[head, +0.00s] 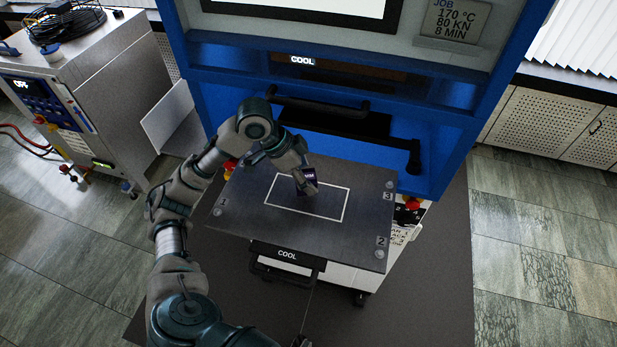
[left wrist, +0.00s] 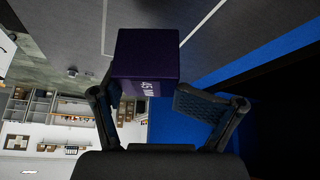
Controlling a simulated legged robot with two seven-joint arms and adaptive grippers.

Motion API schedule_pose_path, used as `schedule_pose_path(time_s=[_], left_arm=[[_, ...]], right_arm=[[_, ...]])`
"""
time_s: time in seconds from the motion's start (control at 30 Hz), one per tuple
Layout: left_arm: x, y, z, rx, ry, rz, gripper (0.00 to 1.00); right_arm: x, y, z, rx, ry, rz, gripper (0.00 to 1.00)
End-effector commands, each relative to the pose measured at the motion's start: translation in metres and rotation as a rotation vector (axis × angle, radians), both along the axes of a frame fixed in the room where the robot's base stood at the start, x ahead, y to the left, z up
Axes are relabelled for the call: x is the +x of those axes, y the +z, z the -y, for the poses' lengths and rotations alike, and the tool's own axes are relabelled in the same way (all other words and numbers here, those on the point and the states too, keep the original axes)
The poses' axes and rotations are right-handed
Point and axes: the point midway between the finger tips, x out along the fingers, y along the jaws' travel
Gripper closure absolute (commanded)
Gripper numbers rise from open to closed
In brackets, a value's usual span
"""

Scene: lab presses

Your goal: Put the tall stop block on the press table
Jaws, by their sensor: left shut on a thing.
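My left gripper (head: 304,187) is over the dark press table (head: 247,222) and shut on a dark purple block (head: 309,174). In the left wrist view, the block (left wrist: 147,55) sits between the fingers of my left gripper (left wrist: 155,100), with pale lettering on one side, partly readable as 45. The block is above or on the area inside the white rectangle outline drawn on the table; I cannot tell whether it touches the surface.
The table has bolts and labels 1, 2 and 3 at its corners. The blue press frame (head: 455,115) rises behind it, with a black bar handle (head: 320,106). Much of the table is bare.

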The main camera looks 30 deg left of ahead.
Motion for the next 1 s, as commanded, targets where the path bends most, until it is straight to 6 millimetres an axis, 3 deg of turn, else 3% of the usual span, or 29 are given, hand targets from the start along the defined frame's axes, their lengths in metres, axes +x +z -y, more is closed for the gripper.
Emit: schedule_pose_path(time_s=[0.1, 0.3, 0.57, 0.6, 0.67, 1.0], left_arm=[[0.005, -0.004, 0.004, -0.001, 0.0, -0.002, 0.76], [0.005, -0.033, 0.0, -0.004, 0.002, -0.004, 0.76], [0.005, -0.038, 0.0, -0.003, 0.001, -0.003, 0.76], [0.005, -0.038, 0.0, -0.002, 0.001, -0.003, 0.17], [0.005, -0.038, 0.0, -0.003, 0.001, -0.004, 0.02], [0.005, -0.037, 0.002, -0.002, 0.001, -0.002, 0.0]], right_arm=[[0.0, 0.001, 0.0, 0.0, 0.0, 0.0, 0.6], [0.0, -0.001, 0.0, 0.0, -0.001, -0.001, 0.6], [0.0, -0.001, 0.0, 0.0, -0.001, -0.001, 0.6], [0.0, -0.001, 0.0, 0.0, -0.001, -0.001, 0.6], [0.0, -0.001, 0.0, 0.001, -0.001, -0.001, 0.6], [0.0, -0.001, -0.001, 0.001, -0.001, 0.0, 0.6]])
